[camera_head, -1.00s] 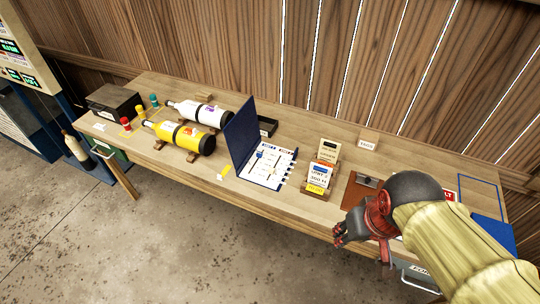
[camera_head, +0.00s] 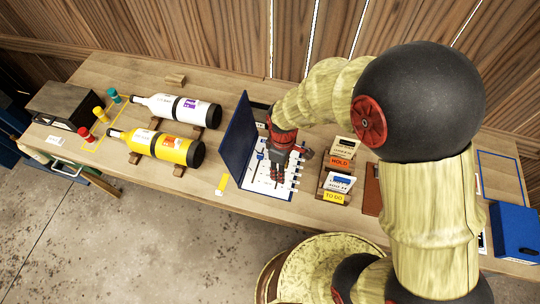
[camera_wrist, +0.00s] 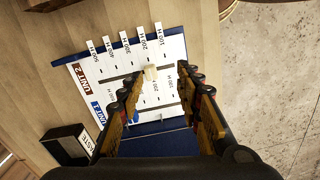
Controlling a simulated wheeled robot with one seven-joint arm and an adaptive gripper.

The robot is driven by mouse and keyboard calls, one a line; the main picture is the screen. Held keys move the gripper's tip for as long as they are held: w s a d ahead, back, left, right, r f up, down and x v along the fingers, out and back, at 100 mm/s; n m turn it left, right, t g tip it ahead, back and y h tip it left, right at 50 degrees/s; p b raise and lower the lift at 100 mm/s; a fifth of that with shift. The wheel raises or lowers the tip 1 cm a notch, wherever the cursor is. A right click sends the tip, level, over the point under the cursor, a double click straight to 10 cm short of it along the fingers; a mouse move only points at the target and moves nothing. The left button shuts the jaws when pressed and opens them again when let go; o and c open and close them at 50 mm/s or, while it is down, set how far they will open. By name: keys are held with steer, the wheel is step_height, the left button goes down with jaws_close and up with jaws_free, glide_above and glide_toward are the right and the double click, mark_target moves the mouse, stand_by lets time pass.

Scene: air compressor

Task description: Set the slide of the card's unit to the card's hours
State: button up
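The open blue board (camera_head: 238,150) stands on the bench with a white chart (camera_wrist: 110,66) marked UNIT 1, UNIT 2 and hour marks. In the wrist view, a cream slide (camera_wrist: 151,73) sits on the UNIT 2 line, towards the 100 H and 200 H end. A blue slide (camera_wrist: 134,117) sits on the UNIT 1 side, partly hidden by a finger. My gripper (camera_head: 278,172) is above the chart, pointing down; in the wrist view its open fingers (camera_wrist: 167,82) stand either side of the cream slide, apparently empty. The card (camera_head: 341,183) stands in the TO DO slot; its print is too small to read surely.
A card rack (camera_head: 335,196) with a HOLD slot stands right of the board. A yellow bottle (camera_head: 160,146) and a white bottle (camera_head: 180,108) lie on stands at left. A dark WASTE box (camera_wrist: 68,146) is close to the board. A blue box (camera_head: 515,232) is at far right.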

steer(key=shift+w+a+r+n, duration=0.1)
steer(key=shift+w+a+n, duration=0.1)
steer(key=shift+w, duration=0.25)
steer(key=shift+w+a+r+n, duration=0.1)
steer(key=shift+w+n, duration=0.1)
steer(key=shift+w, duration=0.4)
steer(key=shift+n+t, duration=0.3)
steer(key=shift+n, duration=0.3)
step_height(320, 180, down, 8)
steer(key=shift+r+b, duration=0.15)
steer(key=shift+b, duration=0.75)
steer(key=shift+c, duration=1)
jaws_close()
